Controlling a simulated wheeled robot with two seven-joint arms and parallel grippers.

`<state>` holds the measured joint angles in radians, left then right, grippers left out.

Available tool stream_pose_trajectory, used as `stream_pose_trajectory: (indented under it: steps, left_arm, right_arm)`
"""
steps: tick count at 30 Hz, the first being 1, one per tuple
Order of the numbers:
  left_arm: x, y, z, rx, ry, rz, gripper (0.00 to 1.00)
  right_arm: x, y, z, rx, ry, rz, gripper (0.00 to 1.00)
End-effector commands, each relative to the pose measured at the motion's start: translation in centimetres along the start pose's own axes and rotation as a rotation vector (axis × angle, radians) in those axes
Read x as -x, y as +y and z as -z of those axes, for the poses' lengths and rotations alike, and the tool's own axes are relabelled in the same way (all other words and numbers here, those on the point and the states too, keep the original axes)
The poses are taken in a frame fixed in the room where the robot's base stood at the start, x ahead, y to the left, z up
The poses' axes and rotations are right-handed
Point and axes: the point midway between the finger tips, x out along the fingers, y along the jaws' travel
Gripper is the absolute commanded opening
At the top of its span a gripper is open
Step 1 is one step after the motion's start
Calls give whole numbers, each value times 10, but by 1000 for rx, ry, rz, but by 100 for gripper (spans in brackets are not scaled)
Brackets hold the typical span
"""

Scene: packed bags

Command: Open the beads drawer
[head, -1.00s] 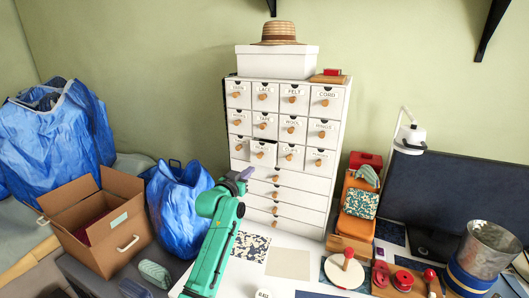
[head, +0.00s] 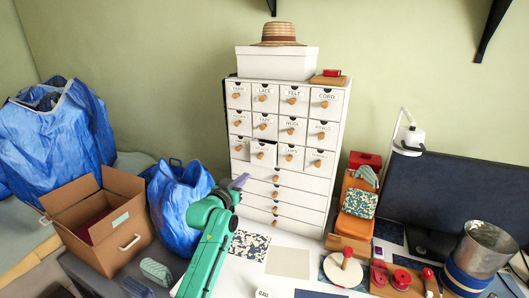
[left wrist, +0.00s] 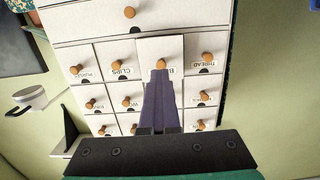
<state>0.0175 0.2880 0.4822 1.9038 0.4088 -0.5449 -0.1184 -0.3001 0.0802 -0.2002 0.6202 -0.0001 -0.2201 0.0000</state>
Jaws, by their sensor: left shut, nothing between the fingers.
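The beads drawer (head: 263,152) is in the third row, second column of the white drawer cabinet (head: 309,188). Its front stands a little proud of its neighbours. In the left wrist view, which is upside down, the drawer front (left wrist: 174,52) has a round wooden knob (left wrist: 161,64) and a label partly hidden by my fingers. My left gripper (head: 241,181) is shut and empty, in front of the cabinet, below and left of the beads drawer. In the left wrist view its purple fingers (left wrist: 160,74) point toward the knob; I cannot tell whether they touch it. My right gripper is out of view.
The thread drawer (left wrist: 207,53) and clips drawer (left wrist: 123,55) flank it, shut. A blue bag (head: 176,205) and a cardboard box (head: 104,215) stand left of my arm. A lamp (head: 411,140) and a metal bucket (head: 483,252) stand right. A hat lies on the white box (head: 275,63).

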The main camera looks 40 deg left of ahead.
Motion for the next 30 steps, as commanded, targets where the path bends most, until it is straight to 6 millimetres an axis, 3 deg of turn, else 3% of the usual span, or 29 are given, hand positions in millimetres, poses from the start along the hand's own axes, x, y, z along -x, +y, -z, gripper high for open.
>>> stream_pose_trajectory:
  steps: [11, 30]
  left_arm:
    - [3, 0, 0, 0, 0, 0, 0]
    - [35, 0, -2, 0, -1, 0, 0]
  right_arm:
    - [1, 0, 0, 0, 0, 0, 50]
    - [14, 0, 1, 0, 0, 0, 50]
